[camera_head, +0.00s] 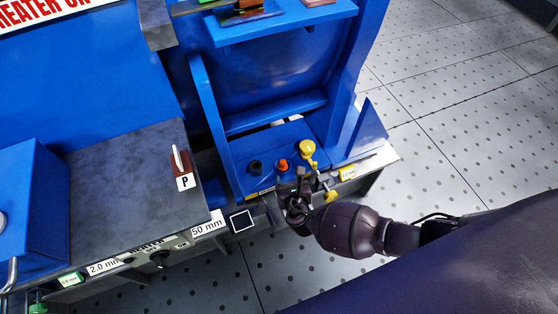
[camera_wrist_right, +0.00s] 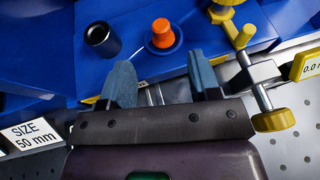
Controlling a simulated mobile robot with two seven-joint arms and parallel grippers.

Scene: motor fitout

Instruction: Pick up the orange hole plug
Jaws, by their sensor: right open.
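The orange hole plug (camera_head: 282,165) stands on the blue surface at the front of the blue frame. In the right wrist view the plug (camera_wrist_right: 162,34) is a small orange knob on a round dark-blue base, just beyond the fingertips. My right gripper (camera_head: 293,188) is at the front edge of that surface, close to the plug. In the wrist view its two blue fingers (camera_wrist_right: 162,82) are apart with nothing between them, and the plug lies ahead of the gap, untouched as far as I can see. My left gripper does not show.
A black cylinder (camera_wrist_right: 102,38) stands left of the plug. A yellow-knobbed clamp (camera_head: 307,148) stands close on the right, its lower knob (camera_wrist_right: 273,120) beside my right finger. A grey bench with a red-brown block marked P (camera_head: 183,170) is at left. Open floor lies at right.

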